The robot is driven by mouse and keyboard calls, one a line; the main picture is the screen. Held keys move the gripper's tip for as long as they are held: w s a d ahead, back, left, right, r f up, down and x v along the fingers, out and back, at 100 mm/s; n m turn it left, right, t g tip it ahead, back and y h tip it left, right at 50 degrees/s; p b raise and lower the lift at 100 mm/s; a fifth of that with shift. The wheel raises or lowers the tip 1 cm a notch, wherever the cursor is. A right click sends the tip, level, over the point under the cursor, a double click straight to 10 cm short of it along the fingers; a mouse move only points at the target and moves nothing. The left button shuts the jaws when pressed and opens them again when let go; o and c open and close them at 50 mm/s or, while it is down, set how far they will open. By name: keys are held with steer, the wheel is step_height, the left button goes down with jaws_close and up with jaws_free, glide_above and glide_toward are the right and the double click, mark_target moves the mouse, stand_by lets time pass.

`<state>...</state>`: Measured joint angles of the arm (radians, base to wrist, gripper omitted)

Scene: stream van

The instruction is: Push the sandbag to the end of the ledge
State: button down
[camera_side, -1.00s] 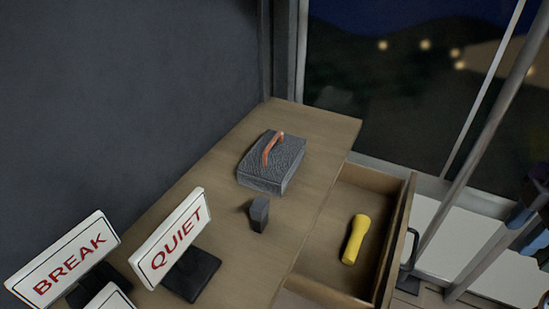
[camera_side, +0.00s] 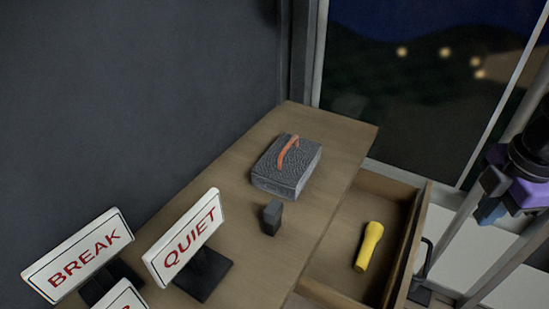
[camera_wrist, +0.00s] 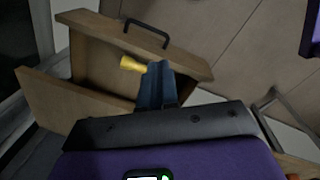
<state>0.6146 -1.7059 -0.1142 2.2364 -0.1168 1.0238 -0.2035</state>
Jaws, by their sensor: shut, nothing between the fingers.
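The sandbag (camera_side: 288,172) is a dark grey, textured slab with an orange handle on top. It lies flat on the wooden ledge (camera_side: 337,134), towards its far end by the window, with bare wood beyond it. My gripper (camera_side: 488,215) hangs at the right edge of the side view, beyond the open drawer and well apart from the sandbag. In the wrist view my gripper (camera_wrist: 158,66) shows its blue fingers together, with nothing held, over the drawer area. The sandbag cannot be made out in the wrist view.
A small dark block (camera_side: 271,219) stands just nearer than the sandbag. QUIET (camera_side: 188,236) and BREAK (camera_side: 80,258) signs stand at the near end. An open drawer (camera_side: 421,240) holds a yellow flashlight (camera_side: 369,246). A dark wall (camera_side: 130,90) runs along the ledge's left side.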

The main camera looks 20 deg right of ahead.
steer(key=w+a+r+n+t+h, duration=0.15)
steer(key=w+a+n, duration=0.25)
steer(key=w+a, duration=0.5)
steer(key=w+a+n+t+h, duration=0.2)
steer(key=w+a+n, duration=0.25)
steer(key=a, duration=0.85)
steer(key=w+a+r+n+t+h, duration=0.1)
steer(key=w+a+n+t+h, duration=0.15)
steer(key=w+a, duration=0.7)
glide_above(272, 177)
steer(key=shift+n, duration=0.4)
step_height(272, 177, down, 7)
steer(key=shift+s+r, duration=0.1)
steer(key=w+d, duration=1.1)
steer(key=w, duration=0.1)
steer(key=shift+w+d, duration=0.15)
steer(key=shift+w, duration=0.05)
steer(key=shift+y, duration=0.3)
steer(key=v, duration=1)
steer(key=shift+w, duration=0.15)
steer(key=shift+a+r, duration=0.1)
steer(key=shift+a, duration=0.1)
